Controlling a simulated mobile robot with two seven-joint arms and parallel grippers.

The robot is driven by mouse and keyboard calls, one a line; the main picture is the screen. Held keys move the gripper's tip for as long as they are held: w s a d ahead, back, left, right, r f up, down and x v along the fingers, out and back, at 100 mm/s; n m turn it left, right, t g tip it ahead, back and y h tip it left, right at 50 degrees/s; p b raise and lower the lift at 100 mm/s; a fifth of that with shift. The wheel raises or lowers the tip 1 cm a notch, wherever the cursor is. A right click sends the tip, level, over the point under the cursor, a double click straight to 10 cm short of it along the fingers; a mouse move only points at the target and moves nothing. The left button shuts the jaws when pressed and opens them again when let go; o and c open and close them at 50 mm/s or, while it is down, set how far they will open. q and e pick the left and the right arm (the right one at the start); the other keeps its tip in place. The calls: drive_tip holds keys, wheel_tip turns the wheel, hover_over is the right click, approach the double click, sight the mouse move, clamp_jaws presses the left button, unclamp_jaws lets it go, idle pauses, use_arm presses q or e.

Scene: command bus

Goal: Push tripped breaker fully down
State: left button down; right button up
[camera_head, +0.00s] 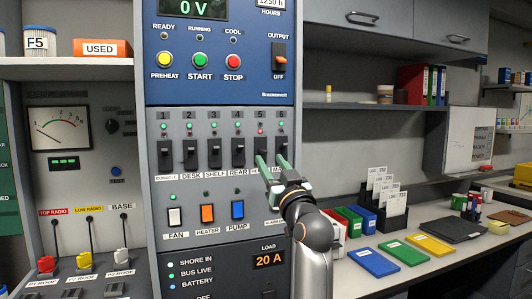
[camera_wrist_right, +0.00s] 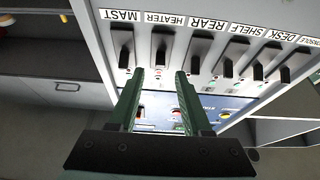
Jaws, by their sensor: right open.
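The breaker row sits on the grey panel (camera_head: 225,122), with black levers numbered 1 to 6. Breaker 5 (camera_head: 261,146), the heater one, has a red light above it; the others show green. In the right wrist view, turned over, the heater breaker (camera_wrist_right: 162,42) stands beside the mast breaker (camera_wrist_right: 122,42). My right gripper (camera_head: 272,163) is open and empty, its green fingers pointing at the panel over the lower parts of breakers 5 and 6. In the wrist view the fingertips (camera_wrist_right: 159,74) lie either side of the heater breaker's line. Contact cannot be told. My left gripper is not in view.
Fan, heater and pump rocker switches (camera_head: 207,213) sit below the breakers. The preheat, start and stop buttons (camera_head: 199,60) and the output switch (camera_head: 279,57) are above. A desk (camera_head: 440,266) with folders and cards is to the right.

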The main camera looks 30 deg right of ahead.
sight(265, 152)
drive_tip(key=shift+x, duration=2.15)
drive_tip(key=shift+c, duration=0.3)
clamp_jaws()
